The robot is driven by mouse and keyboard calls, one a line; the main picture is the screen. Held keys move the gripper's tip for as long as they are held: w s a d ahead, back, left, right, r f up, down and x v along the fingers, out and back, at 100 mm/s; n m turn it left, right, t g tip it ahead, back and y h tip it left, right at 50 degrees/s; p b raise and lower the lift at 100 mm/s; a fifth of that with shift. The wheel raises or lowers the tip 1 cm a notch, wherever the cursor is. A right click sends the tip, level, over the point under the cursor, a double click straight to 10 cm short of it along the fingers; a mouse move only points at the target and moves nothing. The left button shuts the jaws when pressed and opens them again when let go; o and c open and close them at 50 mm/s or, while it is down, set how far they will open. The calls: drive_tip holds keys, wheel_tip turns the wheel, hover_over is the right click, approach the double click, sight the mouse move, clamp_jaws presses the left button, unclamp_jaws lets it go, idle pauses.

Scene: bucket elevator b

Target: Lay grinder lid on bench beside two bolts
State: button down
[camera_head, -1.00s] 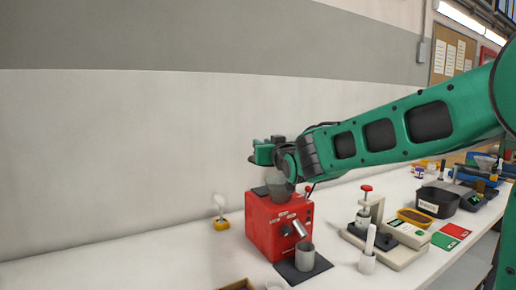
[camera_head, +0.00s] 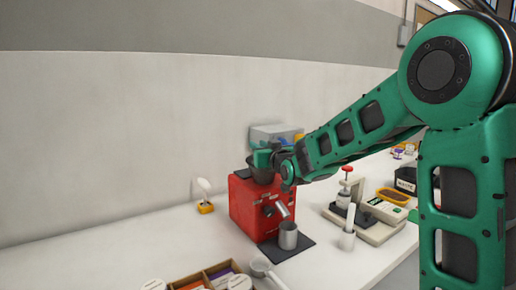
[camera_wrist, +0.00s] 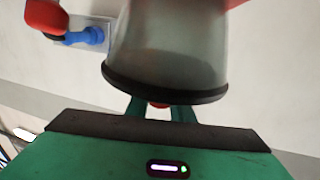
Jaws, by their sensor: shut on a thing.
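The red grinder (camera_head: 258,208) stands on the white bench (camera_head: 130,250), with a steel cup (camera_head: 288,236) on a dark mat at its front. My gripper (camera_head: 263,158) is above the grinder, at its hopper. In the wrist view, my fingers (camera_wrist: 160,108) are closed around a small red part, apparently the lid knob (camera_wrist: 158,103). The dark lid edge (camera_wrist: 165,92) lies against the wide end of the translucent grey hopper (camera_wrist: 170,45). I cannot tell whether the lid has any gap to the hopper. I cannot make out the two bolts.
A press with a red knob (camera_head: 346,169) and a white cylinder (camera_head: 347,232) stand to the right. A compartment tray (camera_head: 205,276) and a scoop (camera_head: 262,267) are at the front. A small yellow-based item (camera_head: 205,208) stands left. Bench left of the grinder is mostly clear.

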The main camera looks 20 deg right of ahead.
drive_tip(key=shift+f, duration=0.15)
drive_tip(key=c, duration=1.5)
unclamp_jaws()
drive_tip(key=shift+c, duration=0.2)
